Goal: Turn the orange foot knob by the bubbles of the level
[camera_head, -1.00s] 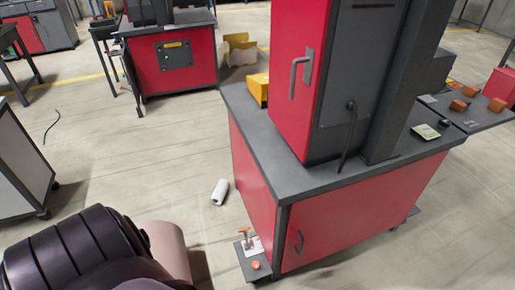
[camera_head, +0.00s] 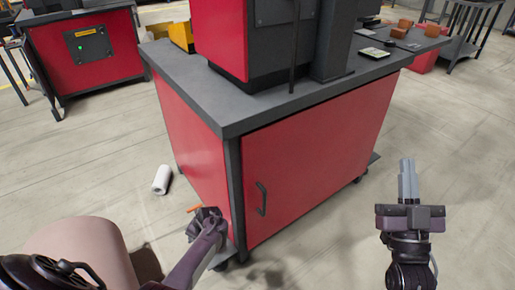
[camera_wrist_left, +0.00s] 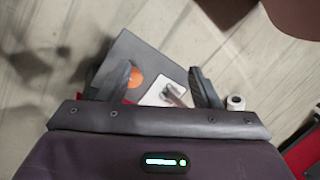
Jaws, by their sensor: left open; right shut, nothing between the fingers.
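The orange foot knob (camera_wrist_left: 134,81) shows in the left wrist view as a round disc on a dark foot plate (camera_wrist_left: 133,48), near the left finger. A white square piece (camera_wrist_left: 153,95) with a grey part on it lies beside it; I cannot make out level bubbles. My left gripper (camera_wrist_left: 158,70) is open, its fingers on either side of the plate; height above it is unclear. My right gripper (camera_head: 408,165) is shut and empty.
The red machine cabinet (camera_head: 320,150) with a dark top (camera_head: 240,105) fills the middle. A white roll (camera_head: 161,180) lies on the floor to its left. Orange blocks (camera_head: 398,31) sit on a side shelf at the back right. Floor around my right gripper is clear.

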